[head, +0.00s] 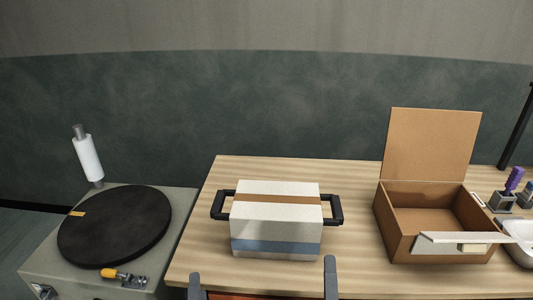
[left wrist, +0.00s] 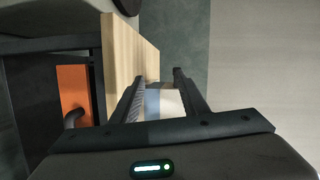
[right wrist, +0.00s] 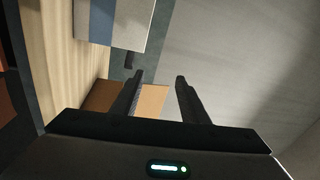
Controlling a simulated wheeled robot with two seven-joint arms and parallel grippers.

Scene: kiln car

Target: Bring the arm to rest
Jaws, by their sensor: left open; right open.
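My left gripper (head: 195,287) shows at the bottom edge of the head view, in front of the striped block. In the left wrist view it (left wrist: 159,75) is open, with nothing between its fingers. My right gripper (head: 330,278) is at the bottom edge too, by the block's front right corner. In the right wrist view it (right wrist: 160,78) is open and empty. Both appear apart from the block. Most of both arms is outside the head view.
The white block (head: 277,216) with brown and blue bands has black side handles and stands on the wooden table (head: 345,262). An open brown box (head: 397,237) stands right of it. A black turntable (head: 115,228) sits on a grey unit at left. Purple-handled tools (head: 513,181) stand far right.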

